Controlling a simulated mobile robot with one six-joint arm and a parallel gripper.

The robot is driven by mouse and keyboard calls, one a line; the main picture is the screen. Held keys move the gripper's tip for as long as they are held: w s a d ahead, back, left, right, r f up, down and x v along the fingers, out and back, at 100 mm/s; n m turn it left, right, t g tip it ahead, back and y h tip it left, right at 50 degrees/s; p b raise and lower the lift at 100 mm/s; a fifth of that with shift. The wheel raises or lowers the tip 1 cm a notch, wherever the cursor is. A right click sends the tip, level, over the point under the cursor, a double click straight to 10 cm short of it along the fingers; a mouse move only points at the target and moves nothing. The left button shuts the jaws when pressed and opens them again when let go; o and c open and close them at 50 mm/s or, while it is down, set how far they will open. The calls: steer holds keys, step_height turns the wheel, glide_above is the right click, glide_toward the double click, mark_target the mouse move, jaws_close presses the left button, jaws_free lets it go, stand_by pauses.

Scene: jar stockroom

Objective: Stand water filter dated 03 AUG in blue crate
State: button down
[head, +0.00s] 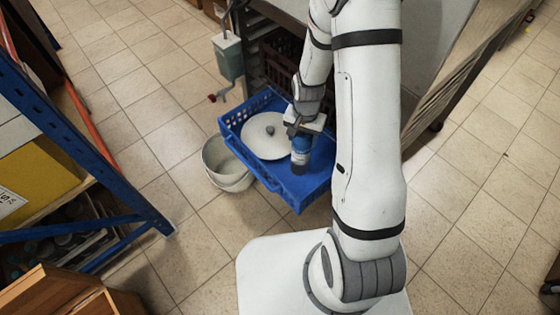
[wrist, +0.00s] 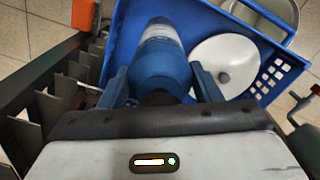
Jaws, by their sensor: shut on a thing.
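My gripper (head: 301,131) is shut on a water filter (head: 299,157) with a blue top and a clear, greyish lower part. In the wrist view the filter (wrist: 158,60) sits between the two blue fingers of my gripper (wrist: 163,82). It hangs roughly upright over the right part of the blue crate (head: 304,193); whether its foot touches the crate floor I cannot tell. The crate (wrist: 210,20) also fills the upper wrist view. No date can be read on the filter.
A white round lid with a grey knob (head: 251,140) lies in the crate, left of the filter. A white bucket (head: 228,169) stands on the floor beside the crate. A dark crate (head: 281,60) is behind. A blue-framed shelf (head: 65,115) stands at left.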

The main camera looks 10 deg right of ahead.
mark_target(301, 157)
steer(key=shift+s+f+m+b, duration=0.2)
steer(key=shift+f+m+b, duration=0.2)
steer(key=shift+b, duration=0.45)
steer(key=shift+f, duration=0.3)
step_height(301, 157, down, 9)
steer(key=shift+f+b, duration=0.1)
steer(key=shift+b, duration=1.15)
steer(key=shift+c, duration=2.3)
jaws_free()
steer(key=shift+f, duration=0.15)
